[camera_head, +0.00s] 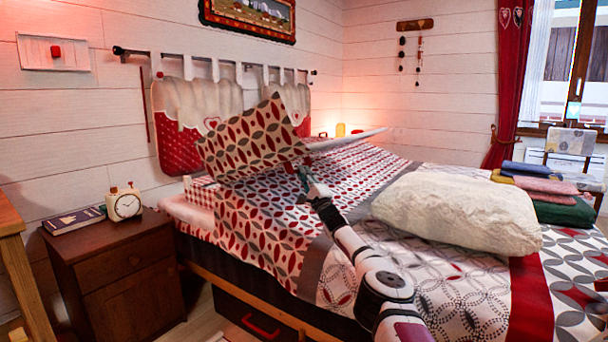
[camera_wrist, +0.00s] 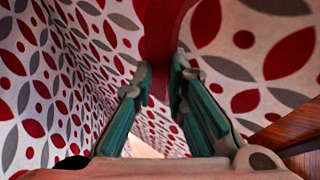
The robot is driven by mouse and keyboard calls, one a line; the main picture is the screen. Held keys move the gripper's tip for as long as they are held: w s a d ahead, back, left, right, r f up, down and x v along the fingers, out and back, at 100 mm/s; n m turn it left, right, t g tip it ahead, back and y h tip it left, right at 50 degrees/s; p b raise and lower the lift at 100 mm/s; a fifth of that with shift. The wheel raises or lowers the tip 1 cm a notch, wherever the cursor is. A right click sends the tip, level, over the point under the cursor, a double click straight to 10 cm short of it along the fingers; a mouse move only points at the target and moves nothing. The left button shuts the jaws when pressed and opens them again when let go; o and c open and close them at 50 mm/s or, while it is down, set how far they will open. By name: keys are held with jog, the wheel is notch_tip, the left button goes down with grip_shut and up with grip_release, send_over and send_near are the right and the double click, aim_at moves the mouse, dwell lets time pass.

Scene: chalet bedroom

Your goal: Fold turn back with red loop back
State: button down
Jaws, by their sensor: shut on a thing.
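The patterned cloth (camera_wrist: 85,60) fills both sides of that view.
A white fluffy pillow (camera_head: 460,212) lies on the bed to the right of my arm. Folded cloths (camera_head: 545,185) are stacked behind it. A nightstand (camera_head: 115,270) with a clock (camera_head: 125,204) and a book (camera_head: 74,221) stands at the left. The headboard cushions (camera_head: 180,148) hang behind the turn-back.

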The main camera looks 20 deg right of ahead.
jog(key=shift+w+a+f+g, duration=0.15)
jog(key=shift+w+a+f, duration=0.05)
jog(key=shift+a+f, duration=0.3)
jog(key=shift+w+a+f+g, duration=0.2)
jog(key=shift+a+f, duration=0.2)
jog(key=shift+a, duration=0.2)
jog(key=c, duration=1.9)
grip_release()
jog(key=shift+f, duration=0.1)
jog(key=o, duration=0.3)
jog(key=shift+w+a+f, duration=0.1)
jog(key=shift+w+f, duration=0.05)
jog(key=shift+w, duration=0.05)
jog(key=shift+d+r, duration=0.3)
jog(key=shift+s, duration=0.1)
jog(key=shift+d, duration=0.15)
